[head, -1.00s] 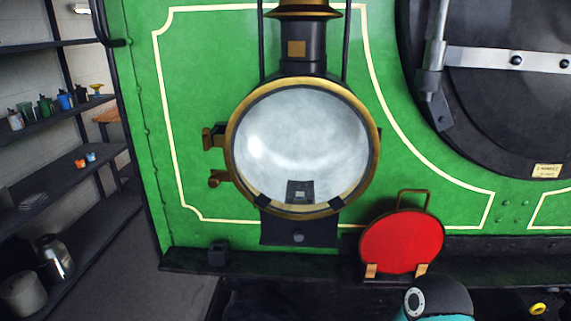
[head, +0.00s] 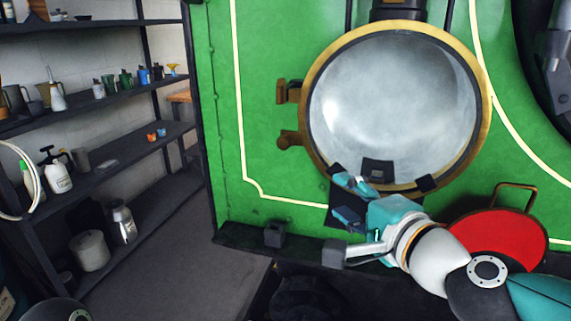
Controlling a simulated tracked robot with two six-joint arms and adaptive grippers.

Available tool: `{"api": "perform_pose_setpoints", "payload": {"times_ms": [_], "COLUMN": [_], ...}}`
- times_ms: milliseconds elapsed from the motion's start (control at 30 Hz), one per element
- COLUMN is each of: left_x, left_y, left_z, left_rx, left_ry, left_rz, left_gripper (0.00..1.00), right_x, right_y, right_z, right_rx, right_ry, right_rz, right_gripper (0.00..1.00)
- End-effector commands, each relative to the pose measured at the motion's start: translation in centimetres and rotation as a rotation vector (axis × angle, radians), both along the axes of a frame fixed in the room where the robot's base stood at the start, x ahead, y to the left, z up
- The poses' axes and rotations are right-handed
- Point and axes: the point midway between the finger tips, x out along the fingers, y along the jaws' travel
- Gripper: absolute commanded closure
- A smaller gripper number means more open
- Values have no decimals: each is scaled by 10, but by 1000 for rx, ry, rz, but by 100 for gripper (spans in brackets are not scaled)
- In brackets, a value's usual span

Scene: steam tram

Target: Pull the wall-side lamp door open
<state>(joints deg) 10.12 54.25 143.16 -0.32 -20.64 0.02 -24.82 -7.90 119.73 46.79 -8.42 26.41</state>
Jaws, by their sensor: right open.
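The lamp door (head: 484,105) is a round brass ring with cloudy glass on the green front plate, and it looks shut. Brass fittings, including a knob (head: 290,138), stick out at its left edge. My right gripper (head: 342,199) is open and empty at the lamp's lower left, its teal fingers pointing left. It overlaps the lamp's dark bracket in the picture; I cannot tell whether it touches. My left gripper is not in view.
A red disc (head: 498,238) with a handle stands right of my right gripper. A small dark block (head: 275,234) sits on the ledge. Shelves (head: 105,95) with cans and bottles line the left wall. Floor between shelves and engine is clear.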

Motion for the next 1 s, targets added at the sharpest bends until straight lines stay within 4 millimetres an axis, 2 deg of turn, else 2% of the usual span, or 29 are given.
{"api": "perform_pose_setpoints", "payload": {"times_ms": [33, 100, 167, 333, 567, 1000], "left_x": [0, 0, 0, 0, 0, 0], "left_y": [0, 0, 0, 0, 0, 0], "left_z": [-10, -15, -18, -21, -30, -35], "left_rx": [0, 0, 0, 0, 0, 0], "left_ry": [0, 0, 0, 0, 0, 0], "left_rz": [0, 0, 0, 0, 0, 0], "left_gripper": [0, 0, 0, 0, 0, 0], "right_x": [-17, -34, -44, -41, -10, 72], "right_y": [3, 6, 10, 21, 36, 78], "right_z": [18, 37, 46, 48, 46, 48], "right_rx": [23, 45, 55, 56, 53, 54], "right_ry": [-60, -110, -138, -145, -142, -141], "right_rz": [22, 45, 64, 84, 82, 80], "right_gripper": [52, 52, 52, 52, 52, 52]}}
